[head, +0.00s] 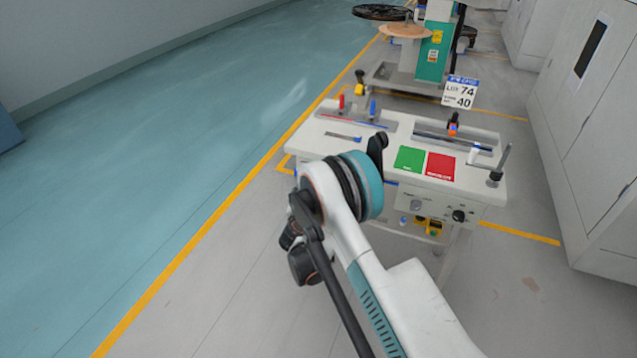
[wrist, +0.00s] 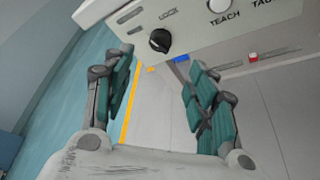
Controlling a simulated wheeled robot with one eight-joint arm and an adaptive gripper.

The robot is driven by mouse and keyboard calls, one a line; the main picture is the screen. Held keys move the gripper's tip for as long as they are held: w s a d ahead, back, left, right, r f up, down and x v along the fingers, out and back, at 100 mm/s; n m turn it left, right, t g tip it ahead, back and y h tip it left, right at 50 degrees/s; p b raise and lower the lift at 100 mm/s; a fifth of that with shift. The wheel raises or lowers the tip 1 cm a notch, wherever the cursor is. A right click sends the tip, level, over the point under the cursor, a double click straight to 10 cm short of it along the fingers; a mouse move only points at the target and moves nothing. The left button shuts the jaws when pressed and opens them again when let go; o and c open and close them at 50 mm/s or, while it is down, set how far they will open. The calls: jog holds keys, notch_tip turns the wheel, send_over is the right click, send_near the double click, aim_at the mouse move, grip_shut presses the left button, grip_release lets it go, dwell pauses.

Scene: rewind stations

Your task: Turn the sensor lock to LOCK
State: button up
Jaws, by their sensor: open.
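In the wrist view a black round knob (wrist: 160,40) sits on a white panel (wrist: 206,24), with the word LOCK printed above it. Which way the knob points is too small to tell. My gripper (wrist: 162,78) is open and empty, its two teal-padded fingers apart below the panel. The knob lies beyond the gap between the fingers and neither finger visibly touches it. In the head view my arm hides the gripper. The station front there also shows a black knob (head: 459,215); I cannot tell whether it is the same one.
A white button (wrist: 218,5) marked TEACH is right of the knob. The station's top (head: 330,128) carries a green card (head: 409,159), a red card (head: 441,167) and an upright rod (head: 501,160). White cabinets (head: 590,120) stand at right. The floor at left is clear.

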jog(key=b+x, duration=0.3)
jog(key=x, duration=0.8)
jog(key=shift+w+f, duration=0.1)
jog(key=c, duration=1)
